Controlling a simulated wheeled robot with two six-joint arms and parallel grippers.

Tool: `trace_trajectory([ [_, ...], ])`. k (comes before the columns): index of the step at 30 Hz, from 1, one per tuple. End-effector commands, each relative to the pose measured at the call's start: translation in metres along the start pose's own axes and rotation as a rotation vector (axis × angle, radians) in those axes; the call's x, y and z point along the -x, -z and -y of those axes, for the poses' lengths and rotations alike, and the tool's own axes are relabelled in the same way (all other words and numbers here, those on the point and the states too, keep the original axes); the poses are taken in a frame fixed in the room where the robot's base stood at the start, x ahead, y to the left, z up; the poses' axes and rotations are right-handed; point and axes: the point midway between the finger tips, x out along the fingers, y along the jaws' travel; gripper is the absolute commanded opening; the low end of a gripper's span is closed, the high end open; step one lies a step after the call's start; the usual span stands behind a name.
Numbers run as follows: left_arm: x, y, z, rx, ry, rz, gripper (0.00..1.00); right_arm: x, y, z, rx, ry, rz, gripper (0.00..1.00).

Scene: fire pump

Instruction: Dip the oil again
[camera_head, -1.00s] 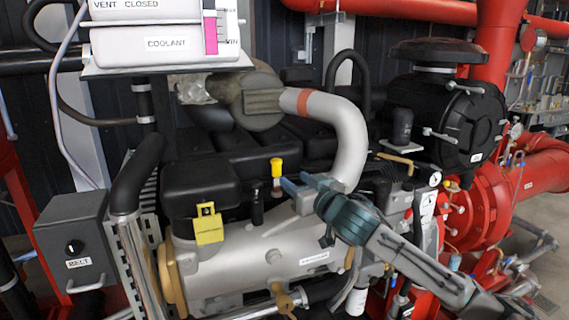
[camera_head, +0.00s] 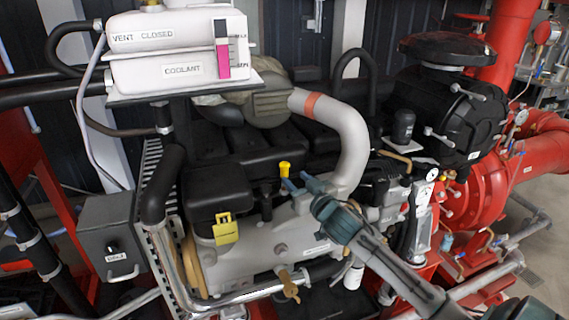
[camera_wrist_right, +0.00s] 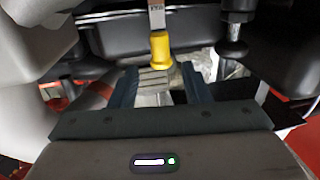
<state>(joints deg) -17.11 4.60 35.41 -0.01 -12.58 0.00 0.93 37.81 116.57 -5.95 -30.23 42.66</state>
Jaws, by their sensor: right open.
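The dipstick's yellow handle (camera_head: 285,169) stands upright at the middle of the engine in the head view. In the right wrist view the yellow handle (camera_wrist_right: 160,50) shows close up, with a flat metal strip on it; I cannot tell where the strip's far end is. My right gripper (camera_head: 297,182) is open, its blue fingertips beside and just below the handle. In the right wrist view the handle lies just beyond the gap between the fingers (camera_wrist_right: 160,88), not clasped. A dark tube (camera_head: 266,207) stands left of the handle. My left gripper is out of view.
A yellow tag (camera_head: 225,230) hangs at the engine's left. A white coolant tank (camera_head: 175,70) is above left. A thick silver pipe (camera_head: 348,135) curves just behind the right gripper. A grey box (camera_head: 110,238) and a black air filter (camera_head: 450,110) flank the engine.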

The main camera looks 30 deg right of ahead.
Motion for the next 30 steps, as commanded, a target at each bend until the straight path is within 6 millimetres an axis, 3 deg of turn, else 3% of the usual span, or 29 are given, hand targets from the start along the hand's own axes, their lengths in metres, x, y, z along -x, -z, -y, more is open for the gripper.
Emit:
trace_trajectory([
  [1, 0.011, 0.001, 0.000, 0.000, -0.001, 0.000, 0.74, -0.011, 0.006, -0.001, -0.007, -0.003, -0.001, 0.43],
  [6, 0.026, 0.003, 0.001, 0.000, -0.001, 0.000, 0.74, -0.041, 0.006, 0.000, -0.004, -0.001, -0.001, 0.43],
  [12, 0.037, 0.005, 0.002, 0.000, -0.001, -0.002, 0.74, -0.065, 0.004, 0.000, -0.002, 0.000, 0.000, 0.43],
  [25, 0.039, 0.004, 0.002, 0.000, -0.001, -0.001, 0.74, -0.074, 0.001, 0.000, 0.001, 0.002, 0.000, 0.43],
  [30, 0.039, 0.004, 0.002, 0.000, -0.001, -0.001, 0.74, -0.074, 0.001, 0.000, 0.001, 0.002, 0.000, 0.11],
])
